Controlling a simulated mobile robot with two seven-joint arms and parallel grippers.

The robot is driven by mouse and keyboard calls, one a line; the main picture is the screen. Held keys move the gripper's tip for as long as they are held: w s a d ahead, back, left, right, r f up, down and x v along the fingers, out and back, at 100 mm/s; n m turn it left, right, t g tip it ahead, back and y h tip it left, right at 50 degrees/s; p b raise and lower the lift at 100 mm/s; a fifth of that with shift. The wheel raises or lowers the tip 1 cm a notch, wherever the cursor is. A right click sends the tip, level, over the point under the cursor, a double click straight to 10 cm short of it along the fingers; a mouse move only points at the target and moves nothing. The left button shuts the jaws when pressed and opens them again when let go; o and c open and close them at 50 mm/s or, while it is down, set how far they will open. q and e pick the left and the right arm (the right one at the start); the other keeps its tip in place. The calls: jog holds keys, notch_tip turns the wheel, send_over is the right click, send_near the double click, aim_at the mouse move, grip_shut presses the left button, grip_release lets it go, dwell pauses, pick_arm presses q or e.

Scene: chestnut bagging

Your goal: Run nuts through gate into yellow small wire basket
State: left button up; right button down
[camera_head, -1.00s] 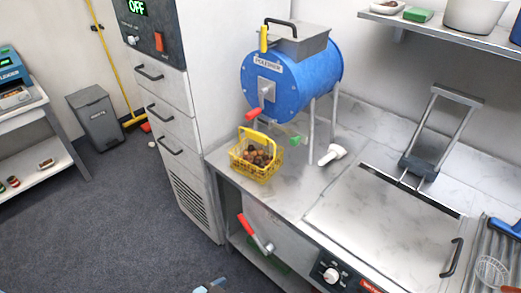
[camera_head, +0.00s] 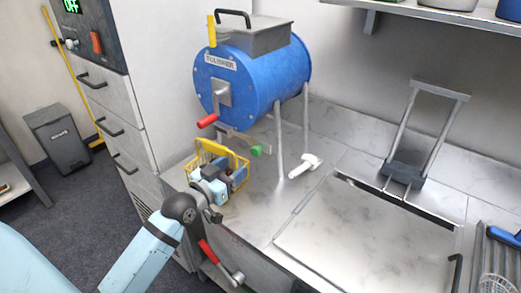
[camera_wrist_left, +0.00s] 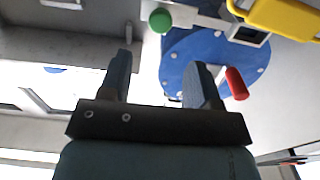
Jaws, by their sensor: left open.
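The yellow wire basket (camera_head: 203,150) stands on the steel bench in front of the blue drum (camera_head: 250,80). My left gripper (camera_head: 228,178) is in front of the basket and hides much of it. Contents are hard to make out. The gate lever with a green knob (camera_head: 257,151) is under the drum's front; the knob also shows in the left wrist view (camera_wrist_left: 160,20). There, my left gripper (camera_wrist_left: 163,72) is open and empty, its fingers pointing towards the drum face. A yellow bar, probably the basket handle (camera_wrist_left: 285,18), is at the upper right. My right gripper is out of view.
A red crank handle (camera_head: 207,121) sticks out of the drum's front. A white scoop-like piece (camera_head: 305,165) lies right of the drum legs. A steel lid with a raised handle (camera_head: 370,235) covers the bench at right. A red lever (camera_head: 210,255) sits below the bench front.

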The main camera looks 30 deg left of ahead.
aim_at(254, 152)
pick_arm(q)
jog(key=w, duration=1)
jog(key=shift+w+d+f+p, duration=0.1)
jog(key=shift+w+d+p, duration=0.1)
jog(key=shift+d+p, duration=0.2)
